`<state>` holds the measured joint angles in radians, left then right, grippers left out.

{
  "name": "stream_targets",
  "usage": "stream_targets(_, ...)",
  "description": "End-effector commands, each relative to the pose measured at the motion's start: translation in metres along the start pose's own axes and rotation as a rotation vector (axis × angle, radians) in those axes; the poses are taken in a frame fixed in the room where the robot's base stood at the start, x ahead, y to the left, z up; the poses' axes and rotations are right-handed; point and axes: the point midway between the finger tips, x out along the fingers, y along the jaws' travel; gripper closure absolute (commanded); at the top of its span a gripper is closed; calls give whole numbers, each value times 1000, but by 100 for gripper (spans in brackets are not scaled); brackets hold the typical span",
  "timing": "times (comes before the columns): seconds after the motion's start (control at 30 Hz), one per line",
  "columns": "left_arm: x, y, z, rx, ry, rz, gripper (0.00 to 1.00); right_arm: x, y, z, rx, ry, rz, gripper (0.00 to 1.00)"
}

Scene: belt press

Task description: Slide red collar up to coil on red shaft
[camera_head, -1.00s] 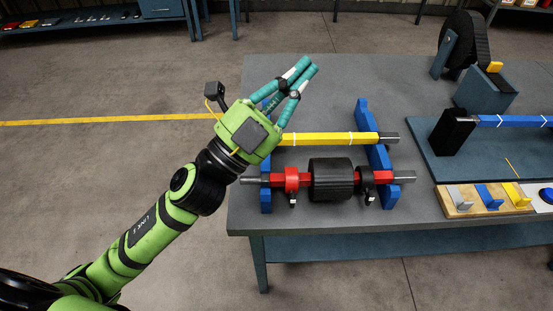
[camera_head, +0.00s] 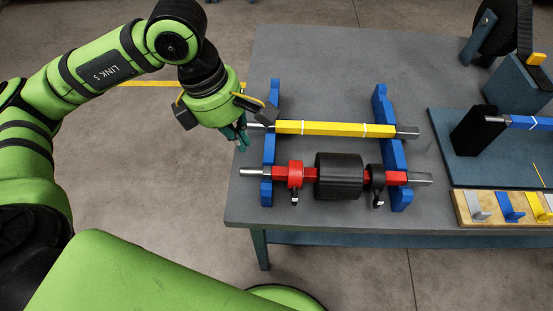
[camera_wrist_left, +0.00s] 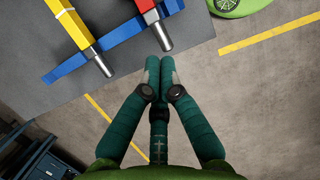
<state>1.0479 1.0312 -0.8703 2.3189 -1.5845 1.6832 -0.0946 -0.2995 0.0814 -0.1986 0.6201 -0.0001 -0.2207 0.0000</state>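The red shaft (camera_head: 309,176) rests across two blue supports, with grey metal ends. The red collar (camera_head: 295,174) sits around it left of the black coil (camera_head: 339,176). A short stretch of red shaft shows between collar and coil. A black collar (camera_head: 376,177) is on the coil's right side. My left gripper (camera_head: 241,143) is up and left of the shaft's left end, apart from the collar, pointing down. In the left wrist view its fingertips (camera_wrist_left: 159,62) are together and empty, near the shaft's metal end (camera_wrist_left: 158,36). My right gripper is not in view.
A yellow shaft (camera_head: 333,129) lies behind the red one on the same blue supports (camera_head: 387,130). A blue shaft (camera_head: 532,123) and black block stand at right. A wooden board with coloured hooks (camera_head: 510,207) lies front right. The table's left edge is close to my left gripper.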

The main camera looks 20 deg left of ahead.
Motion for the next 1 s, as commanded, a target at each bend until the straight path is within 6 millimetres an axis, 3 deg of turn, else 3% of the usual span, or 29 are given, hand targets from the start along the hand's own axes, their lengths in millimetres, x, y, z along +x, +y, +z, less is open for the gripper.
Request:
stream_targets(0.43, 90, -3, 2, 1, -2, -10, 100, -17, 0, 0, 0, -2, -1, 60)
stream_targets(0.7, 97, -2, 35, 4, -6, -7, 100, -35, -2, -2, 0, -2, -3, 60)
stream_targets(1.0, 100, -2, 41, 2, -5, -5, 100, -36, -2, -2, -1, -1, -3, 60)
